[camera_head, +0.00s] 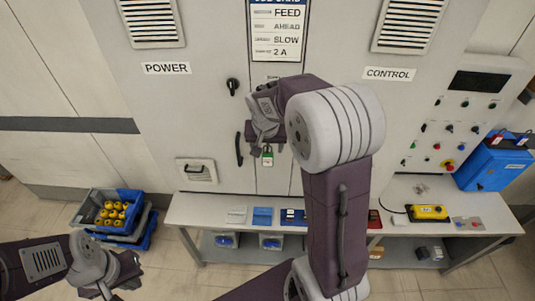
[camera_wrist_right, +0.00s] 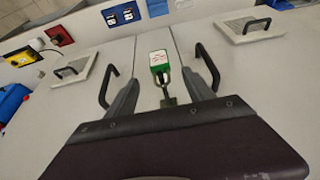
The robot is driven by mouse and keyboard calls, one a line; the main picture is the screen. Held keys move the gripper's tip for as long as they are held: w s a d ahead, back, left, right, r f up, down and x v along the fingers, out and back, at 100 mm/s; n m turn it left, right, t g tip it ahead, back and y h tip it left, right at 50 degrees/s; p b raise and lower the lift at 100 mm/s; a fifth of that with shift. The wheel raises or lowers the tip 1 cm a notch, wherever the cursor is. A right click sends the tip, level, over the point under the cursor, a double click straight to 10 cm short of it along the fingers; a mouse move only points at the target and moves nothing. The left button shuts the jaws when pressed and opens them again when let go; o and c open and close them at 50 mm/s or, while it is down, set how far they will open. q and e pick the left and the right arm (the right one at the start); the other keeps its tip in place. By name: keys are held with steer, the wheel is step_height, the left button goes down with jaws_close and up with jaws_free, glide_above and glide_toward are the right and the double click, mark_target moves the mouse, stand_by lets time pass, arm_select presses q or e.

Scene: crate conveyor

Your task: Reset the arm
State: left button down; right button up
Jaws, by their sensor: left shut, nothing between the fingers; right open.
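My right arm reaches up to the grey cabinet (camera_head: 215,110). Its gripper (camera_head: 264,138) is open and empty in front of the cabinet doors. A green padlock with a white label (camera_head: 267,160) hangs just below it. In the right wrist view the padlock (camera_wrist_right: 160,62) shows beyond and between the two spread fingers of that gripper (camera_wrist_right: 157,88); I see no contact. My left gripper (camera_head: 134,272) is at the lower left, shut and empty, well away from the cabinet.
Black door handles (camera_head: 239,149) flank the padlock. A bench (camera_head: 205,213) runs below, with a yellow control box (camera_head: 428,212) on it. A blue crate (camera_head: 92,196) of yellow parts is at left. A blue box (camera_head: 490,165) stands at right.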

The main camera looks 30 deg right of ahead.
steer(key=shift+s+r, duration=0.1)
steer(key=shift+r, duration=0.15)
steer(key=s+a+f+n+g+y+b, duration=0.1)
steer(key=s+a+f+n+b, duration=0.2)
steer(key=s+a+f+b, duration=0.2)
steer(key=s+a+f+n+g+y+b, duration=0.1)
steer(key=s+a+f+n+b, duration=0.2)
steer(key=s+f, duration=0.9)
step_height(320, 180, down, 3)
steer(key=a+b, duration=0.2)
steer(key=shift+g+y+b, duration=0.3)
steer(key=shift+g+b, duration=0.1)
steer(key=shift+a, duration=0.15)
